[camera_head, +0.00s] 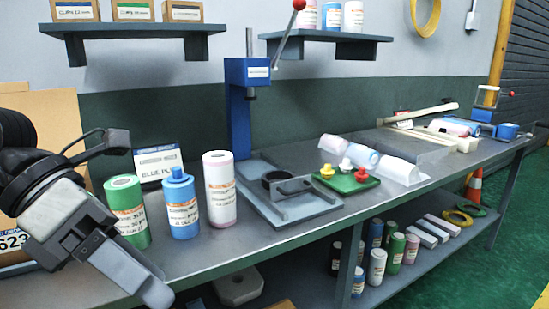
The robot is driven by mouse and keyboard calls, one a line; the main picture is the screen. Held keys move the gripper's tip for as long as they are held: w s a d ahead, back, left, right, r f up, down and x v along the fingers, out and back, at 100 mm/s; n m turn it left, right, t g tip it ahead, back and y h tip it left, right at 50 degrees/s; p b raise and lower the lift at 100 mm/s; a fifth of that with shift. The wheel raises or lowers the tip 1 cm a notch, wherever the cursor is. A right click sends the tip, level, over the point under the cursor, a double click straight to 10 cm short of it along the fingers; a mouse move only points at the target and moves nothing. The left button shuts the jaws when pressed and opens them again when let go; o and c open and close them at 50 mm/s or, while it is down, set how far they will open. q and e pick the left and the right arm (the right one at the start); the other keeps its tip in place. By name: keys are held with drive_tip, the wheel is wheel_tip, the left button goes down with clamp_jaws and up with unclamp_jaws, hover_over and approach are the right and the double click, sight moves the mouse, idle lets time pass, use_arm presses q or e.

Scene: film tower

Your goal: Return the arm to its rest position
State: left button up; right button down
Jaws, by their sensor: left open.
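My left gripper (148,284) is open and empty at the lower left, over the front edge of the workbench (290,243). Its arm comes in from the left edge. Only one finger shows clearly. A green roll (126,208) stands upright just right of the gripper, apart from the finger as far as I can tell. A blue roll (181,207) with a narrower blue top piece stands beside it, then a taller pink-white roll (219,188). My right gripper is out of view.
A blue press (238,108) with a red-knobbed lever stands behind a grey fixture (292,198). A green board (345,179) with coloured knobs sits to its right. Cardboard boxes (50,115) stand behind my arm. The front right bench strip is clear.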

use_arm(q)
drive_tip(key=d+r+n+g+h+p, duration=0.25)
drive_tip(key=d+r+n+h, duration=0.2)
drive_tip(key=d+h, duration=0.5)
drive_tip(key=w+a+f+n+t+y, duration=0.3)
drive_tip(key=w+f+n+t, duration=0.25)
drive_tip(key=n+t, duration=0.7)
drive_tip(key=w+a+f+n+t+y, duration=0.35)
drive_tip(key=f+n+t, duration=0.4)
drive_tip(key=n, duration=0.75)
drive_tip(key=s+a+f+n+g+y+p, duration=0.1)
drive_tip(key=s+f+n+g+y, duration=0.2)
drive_tip(key=f, duration=0.9)
drive_tip(key=s+a+f+n+g+y+p, duration=0.1)
drive_tip(key=s+a+f+n+g+y, duration=0.1)
drive_tip(key=s+f+n+y, duration=0.3)
drive_tip(key=s+f+n+g, duration=0.1)
drive_tip(key=s+f+n, duration=0.2)
drive_tip(key=f, duration=0.3)
drive_tip(key=shift+f+y, duration=0.3)
drive_tip(key=shift+f, duration=0.1)
drive_tip(key=shift+s, duration=0.1)
